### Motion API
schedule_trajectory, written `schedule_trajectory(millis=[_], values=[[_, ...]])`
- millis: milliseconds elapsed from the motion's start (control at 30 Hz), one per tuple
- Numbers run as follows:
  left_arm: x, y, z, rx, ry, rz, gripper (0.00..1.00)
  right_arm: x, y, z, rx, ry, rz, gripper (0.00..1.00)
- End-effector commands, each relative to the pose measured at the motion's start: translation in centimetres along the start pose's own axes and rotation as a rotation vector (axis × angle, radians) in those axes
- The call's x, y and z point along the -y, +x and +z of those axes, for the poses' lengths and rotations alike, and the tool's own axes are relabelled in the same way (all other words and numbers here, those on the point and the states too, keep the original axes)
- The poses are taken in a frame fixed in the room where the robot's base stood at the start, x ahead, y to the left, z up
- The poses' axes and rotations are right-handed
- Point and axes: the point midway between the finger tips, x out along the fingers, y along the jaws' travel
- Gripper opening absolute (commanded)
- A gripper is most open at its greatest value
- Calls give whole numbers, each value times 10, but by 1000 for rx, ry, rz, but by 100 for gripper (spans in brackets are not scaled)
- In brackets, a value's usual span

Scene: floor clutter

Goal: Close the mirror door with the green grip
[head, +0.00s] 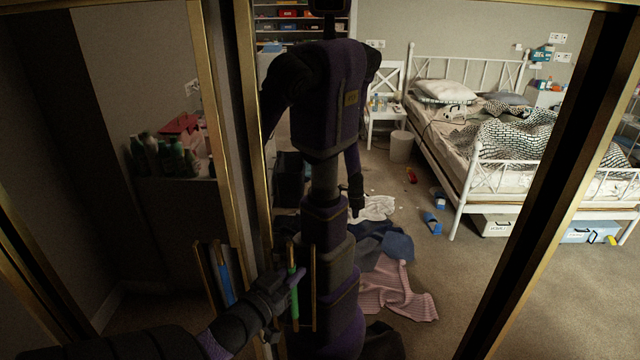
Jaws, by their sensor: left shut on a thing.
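The mirror door (455,285) is a large gold-edged panel in front of me in the head view. It reflects a bedroom and my own body. Its green grip (293,282) is an upright bar low on the left side of the panel. My left gripper (287,287) comes in from the lower left and is shut on the green grip; its fingers cover part of the bar. My right gripper is not directly in view; a dark hanging arm shows in the reflection, too small to read.
Left of it is another gold-edged panel with a blue grip (225,284), close to my left wrist. Green bottles (160,157) and a red item (182,124) show at the left. The bed (455,180), clothes and blue slippers appear in the mirror. A dark gold-edged upright (545,190) stands at right.

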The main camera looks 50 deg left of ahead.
Motion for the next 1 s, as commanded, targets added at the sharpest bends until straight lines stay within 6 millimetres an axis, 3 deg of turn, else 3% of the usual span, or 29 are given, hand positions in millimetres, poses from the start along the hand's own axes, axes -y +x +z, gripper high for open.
schedule_trajectory(millis=[200,433,467,500,800,1000], values=[[22,-15,0,2,1,-1,0,0,-2,-1,-2,1,-1,0],[26,-17,0,1,-1,0,0,0,-2,-1,-2,1,-1,0],[26,-17,0,1,-1,0,24,0,-2,-1,-2,1,-1,0],[26,-17,0,0,-1,0,33,0,-2,-1,-2,1,-1,0],[25,-19,0,0,-1,0,33,0,-2,-1,-3,1,-1,0],[25,-49,0,3,-1,-1,33,0,-7,-2,-3,1,0,0]])
